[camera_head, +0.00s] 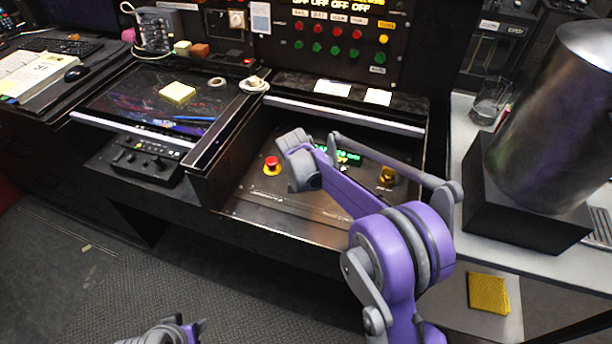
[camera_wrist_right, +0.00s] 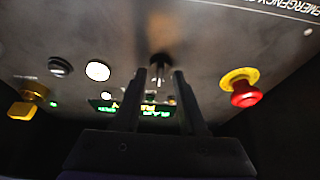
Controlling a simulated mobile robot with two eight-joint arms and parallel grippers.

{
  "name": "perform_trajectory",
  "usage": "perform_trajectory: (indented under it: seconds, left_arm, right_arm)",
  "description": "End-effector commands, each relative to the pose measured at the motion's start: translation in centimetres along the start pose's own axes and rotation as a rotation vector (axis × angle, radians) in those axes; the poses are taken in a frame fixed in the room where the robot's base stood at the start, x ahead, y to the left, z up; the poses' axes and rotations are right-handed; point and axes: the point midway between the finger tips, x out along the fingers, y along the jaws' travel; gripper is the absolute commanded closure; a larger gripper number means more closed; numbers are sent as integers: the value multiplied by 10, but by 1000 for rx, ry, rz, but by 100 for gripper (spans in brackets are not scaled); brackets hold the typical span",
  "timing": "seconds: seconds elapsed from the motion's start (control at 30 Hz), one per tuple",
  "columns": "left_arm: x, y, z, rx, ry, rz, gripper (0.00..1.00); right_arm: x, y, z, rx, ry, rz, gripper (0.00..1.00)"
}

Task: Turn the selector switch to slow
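A dark knob (camera_wrist_right: 160,64) shows in the right wrist view on the sloped metal panel (camera_wrist_right: 215,45), right at the tips of my right gripper (camera_wrist_right: 160,76). Its marking cannot be read, and I cannot tell whether the fingers touch it. The two fingers stand apart, one on each side of the knob's lower part. Another dark round knob (camera_wrist_right: 60,66) sits farther left. In the head view my right arm reaches over the panel (camera_head: 290,215), and its wrist hides the knob and the gripper. Only a piece of my left arm shows at the bottom edge.
A red emergency button (camera_wrist_right: 243,93) on a yellow ring stands right of the gripper in the wrist view. A raised side wall (camera_head: 228,130) borders the panel.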

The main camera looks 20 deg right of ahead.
Motion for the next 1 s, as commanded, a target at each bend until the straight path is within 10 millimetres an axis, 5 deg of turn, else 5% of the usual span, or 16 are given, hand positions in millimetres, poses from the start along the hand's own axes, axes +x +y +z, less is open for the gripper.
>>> perform_trajectory:
  seconds: [0.27, 0.7, 1.0]
  left_arm:
    - [-1, 0, -1, 0, 0, 0, 50]
    - [-11, 0, -6, 0, 4, 0, 50]
    - [-13, 0, -6, 0, 4, 0, 50]
  right_arm:
    - [-9, 0, 0, -1, 0, 0, 59]
    - [-91, 0, 0, -2, 0, -1, 59]
    - [-108, 0, 0, 0, 0, 0, 59]
